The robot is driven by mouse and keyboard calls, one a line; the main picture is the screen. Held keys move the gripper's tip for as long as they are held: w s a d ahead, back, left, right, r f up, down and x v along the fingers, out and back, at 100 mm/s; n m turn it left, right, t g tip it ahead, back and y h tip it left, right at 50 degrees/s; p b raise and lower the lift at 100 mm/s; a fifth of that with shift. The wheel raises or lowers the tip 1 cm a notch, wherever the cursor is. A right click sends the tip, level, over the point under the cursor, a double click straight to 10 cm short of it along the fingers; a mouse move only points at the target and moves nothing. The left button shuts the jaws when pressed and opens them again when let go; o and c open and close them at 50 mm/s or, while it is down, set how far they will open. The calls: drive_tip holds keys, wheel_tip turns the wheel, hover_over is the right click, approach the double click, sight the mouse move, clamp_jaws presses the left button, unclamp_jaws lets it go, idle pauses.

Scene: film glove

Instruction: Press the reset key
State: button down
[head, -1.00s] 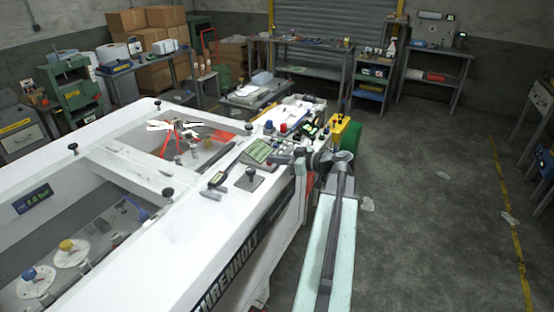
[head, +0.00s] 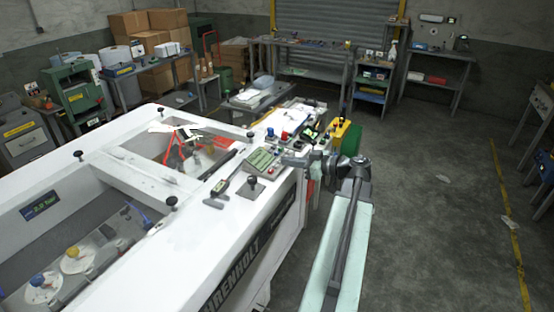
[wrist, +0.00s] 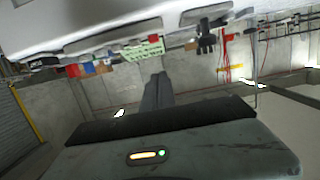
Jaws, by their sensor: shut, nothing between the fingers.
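The control panel (head: 264,160) with a pale green face lies on the right side of the white machine, with small coloured buttons beside it. The green face also shows, tilted, in the wrist view (wrist: 142,49). I cannot tell the reset key apart from the other keys at this size. My gripper (head: 287,159) points left from the arm at the panel's right edge in the head view; whether it touches is unclear. In the wrist view my gripper (wrist: 158,78) is shut and empty, its dark fingers pointing towards the panel side of the machine.
A blue knob (head: 270,132) and a red knob (head: 284,135) stand behind the panel. A black-knobbed lever (head: 252,181) stands in front of it. A yellow bracket (head: 341,129) and a green drum (head: 352,141) are at the machine's end.

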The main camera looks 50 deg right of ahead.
drive_tip(key=v, duration=0.5)
drive_tip(key=shift+r+p, duration=0.15)
drive_tip(key=shift+p, duration=0.25)
idle(0.3)
